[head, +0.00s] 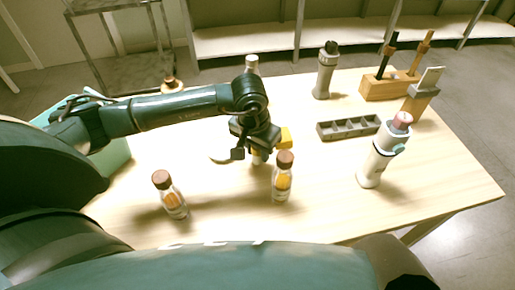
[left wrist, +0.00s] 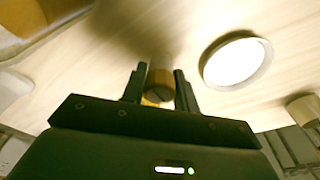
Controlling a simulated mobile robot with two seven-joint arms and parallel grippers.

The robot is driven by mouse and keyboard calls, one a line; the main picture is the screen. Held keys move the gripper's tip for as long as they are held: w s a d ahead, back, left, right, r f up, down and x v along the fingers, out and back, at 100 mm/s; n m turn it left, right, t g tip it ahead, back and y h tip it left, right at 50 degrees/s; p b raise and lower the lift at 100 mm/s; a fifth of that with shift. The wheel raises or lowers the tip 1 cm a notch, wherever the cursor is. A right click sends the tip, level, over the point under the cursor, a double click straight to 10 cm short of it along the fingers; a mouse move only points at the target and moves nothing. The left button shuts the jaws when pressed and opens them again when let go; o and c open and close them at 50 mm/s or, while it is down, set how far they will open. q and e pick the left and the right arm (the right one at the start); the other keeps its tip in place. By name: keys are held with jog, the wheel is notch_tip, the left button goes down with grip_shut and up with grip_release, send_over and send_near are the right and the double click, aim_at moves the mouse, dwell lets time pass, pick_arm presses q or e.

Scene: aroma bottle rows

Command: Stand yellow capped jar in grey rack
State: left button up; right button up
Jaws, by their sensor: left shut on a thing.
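My left gripper (head: 256,150) points down over the middle of the table. In the left wrist view its two fingers (left wrist: 160,88) are shut on a small round thing with a brownish-yellow top (left wrist: 160,91), which I take to be the yellow capped jar. In the head view a yellow patch (head: 285,138) shows beside the gripper; the jar is mostly hidden there, and I cannot tell whether it touches the table. The grey rack (head: 348,127), a long low block with several open compartments, lies to the right of the gripper, apart from it. My right gripper is not in view.
Two brown-capped bottles (head: 172,197) (head: 283,180) stand near the front. A white round dish (left wrist: 235,62) lies beside the gripper. A white bottle with a pink top (head: 380,155), a grey bottle (head: 325,72) and a wooden holder (head: 388,86) surround the rack. The table's front right is clear.

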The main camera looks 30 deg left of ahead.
pick_arm(q)
jog(key=shift+f, duration=0.45)
jog(key=o, duration=0.9)
jog(key=shift+o, duration=0.2)
jog(key=shift+r, duration=0.1)
